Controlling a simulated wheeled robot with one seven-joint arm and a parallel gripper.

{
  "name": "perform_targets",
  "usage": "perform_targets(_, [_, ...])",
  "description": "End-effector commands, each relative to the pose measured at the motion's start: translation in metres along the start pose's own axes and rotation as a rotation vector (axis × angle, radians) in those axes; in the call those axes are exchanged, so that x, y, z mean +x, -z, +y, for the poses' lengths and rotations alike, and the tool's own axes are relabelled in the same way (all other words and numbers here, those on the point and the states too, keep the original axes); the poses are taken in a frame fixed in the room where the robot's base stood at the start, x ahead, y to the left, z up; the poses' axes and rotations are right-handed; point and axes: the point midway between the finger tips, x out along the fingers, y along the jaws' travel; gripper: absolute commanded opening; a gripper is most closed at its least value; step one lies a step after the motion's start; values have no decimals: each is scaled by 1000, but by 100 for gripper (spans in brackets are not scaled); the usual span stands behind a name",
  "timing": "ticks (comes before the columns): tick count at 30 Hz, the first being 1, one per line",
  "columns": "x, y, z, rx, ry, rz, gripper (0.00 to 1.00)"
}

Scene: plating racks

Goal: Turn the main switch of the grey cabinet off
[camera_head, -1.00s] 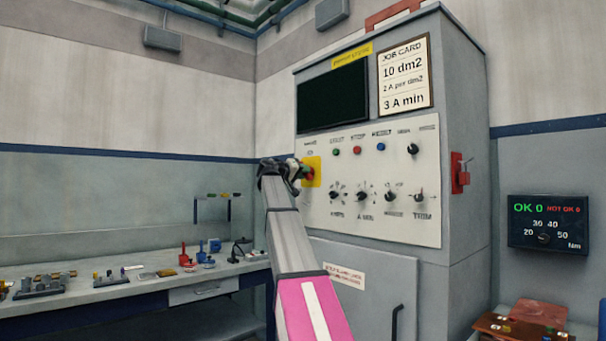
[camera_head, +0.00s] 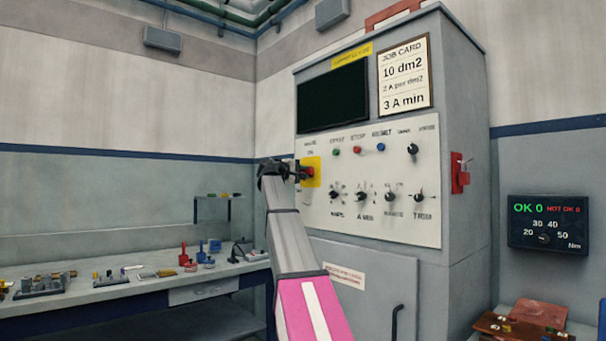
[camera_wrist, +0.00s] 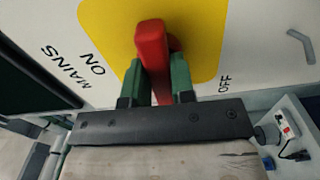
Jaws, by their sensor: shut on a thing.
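The grey cabinet (camera_head: 462,112) stands at the centre right in the head view, with a white control panel on its front. Its main switch is a red handle on a yellow plate (camera_head: 317,174) at the panel's left edge. In the wrist view the red handle (camera_wrist: 152,48) stands out from the yellow plate (camera_wrist: 205,30), between the labels MAINS ON and OFF. My gripper (camera_wrist: 157,82) is shut on the handle, with one green finger on each side. In the head view my gripper (camera_head: 290,170) is at the switch and hides part of it.
The panel also carries push buttons (camera_head: 357,150) and several black knobs (camera_head: 361,196). A red switch (camera_head: 460,173) is on the cabinet's right side. A workbench (camera_head: 125,303) with small parts stands at the left. A torque display (camera_head: 547,224) hangs at the right.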

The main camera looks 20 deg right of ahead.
Motion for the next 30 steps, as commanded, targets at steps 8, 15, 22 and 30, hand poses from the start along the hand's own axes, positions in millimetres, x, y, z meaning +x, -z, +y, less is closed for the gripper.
perform_targets(8, [1,0,0,-49,0,-1,0])
perform_targets(15, [1,0,0,-55,0,-1,0])
perform_targets(22, [1,0,0,-55,0,-1,49])
perform_targets(30, [0,0,0,-52,0,0,49])
